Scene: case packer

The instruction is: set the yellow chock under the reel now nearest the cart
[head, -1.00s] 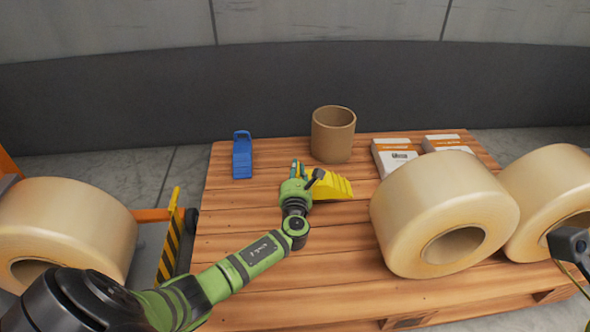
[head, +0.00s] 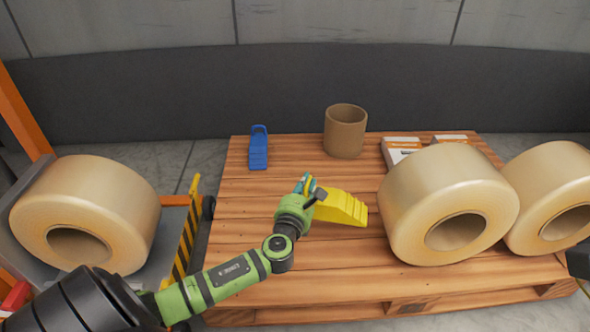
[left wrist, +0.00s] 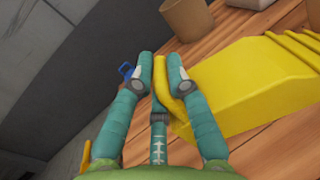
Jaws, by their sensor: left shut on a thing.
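The yellow chock (head: 342,207) is a stepped wedge over the wooden pallet (head: 240,220). My left gripper (head: 308,187) is shut on the chock's left end. In the left wrist view the fingers (left wrist: 160,72) close on its yellow handle, and the chock (left wrist: 250,85) extends right. The chock's right tip is close to the left side of a large cream reel (head: 400,205) on the pallet; I cannot tell whether they touch. A second reel (head: 536,190) stands to its right. A third reel (head: 110,200) sits on the orange-framed cart (head: 176,200) at left. My right gripper is not in view.
A blue chock (head: 258,150) stands at the pallet's back left. A cardboard tube (head: 345,132) and white boxes (head: 402,142) are along the back. A yellow-black striped plate (head: 187,235) stands between cart and pallet. The pallet's left part is bare.

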